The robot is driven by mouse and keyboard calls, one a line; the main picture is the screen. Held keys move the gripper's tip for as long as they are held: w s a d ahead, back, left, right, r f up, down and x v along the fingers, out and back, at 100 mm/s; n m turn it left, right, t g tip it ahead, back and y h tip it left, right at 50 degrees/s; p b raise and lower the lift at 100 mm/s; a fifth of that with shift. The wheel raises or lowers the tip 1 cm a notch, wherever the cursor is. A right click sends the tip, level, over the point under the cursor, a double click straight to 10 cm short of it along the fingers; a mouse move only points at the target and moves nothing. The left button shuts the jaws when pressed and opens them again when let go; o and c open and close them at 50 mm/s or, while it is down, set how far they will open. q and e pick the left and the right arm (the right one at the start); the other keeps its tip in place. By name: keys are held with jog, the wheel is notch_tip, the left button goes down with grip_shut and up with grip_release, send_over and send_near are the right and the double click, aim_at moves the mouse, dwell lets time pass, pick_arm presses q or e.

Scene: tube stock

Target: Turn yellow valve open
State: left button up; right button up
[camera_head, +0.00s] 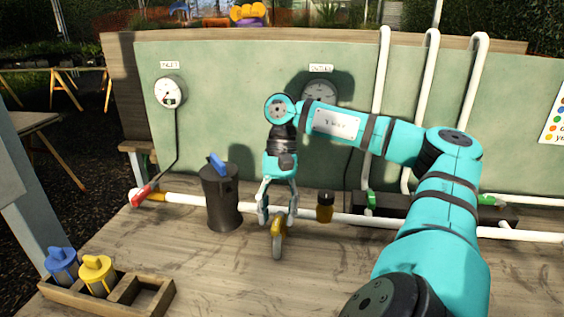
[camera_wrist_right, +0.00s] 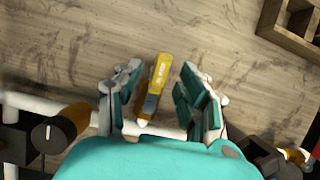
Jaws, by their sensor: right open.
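The yellow valve (camera_head: 278,236) sits on the white pipe at the middle of the bench. Its handle sticks out toward the front of the bench, roughly crosswise to the pipe. In the right wrist view the yellow handle (camera_wrist_right: 157,78) lies between my two fingers, with a gap on each side. My right gripper (camera_head: 277,219) is open, pointing down just above the valve, with its fingers on either side of it. It also shows in the wrist view (camera_wrist_right: 160,80). The valve's base is partly hidden by the fingers. My left gripper is not in view.
A dark canister with a blue handle (camera_head: 219,197) stands close left of my right gripper. A small amber jar (camera_head: 325,206) stands right of it. A red valve handle (camera_head: 145,194) is on the pipe's left end. A wooden rack (camera_head: 160,300) is at front left. The front middle is clear.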

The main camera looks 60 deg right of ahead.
aim_at(280, 211)
jog(key=shift+v, duration=0.9)
jog(key=d, duration=0.1)
jog(key=w+d, duration=0.1)
jog(key=d, duration=0.1)
jog(key=w+d, duration=0.1)
jog(key=d, duration=0.1)
jog(key=shift+w, duration=0.1)
jog(key=shift+w+d+r, duration=0.1)
jog(key=shift+w+d, duration=0.05)
jog(key=shift+d, duration=0.3)
jog(key=shift+w+d, duration=0.35)
jog(key=shift+d, duration=0.5)
jog(key=shift+w+d, duration=0.35)
jog(key=shift+d, duration=0.55)
jog(key=shift+w+d, duration=0.35)
jog(key=shift+d, duration=0.5)
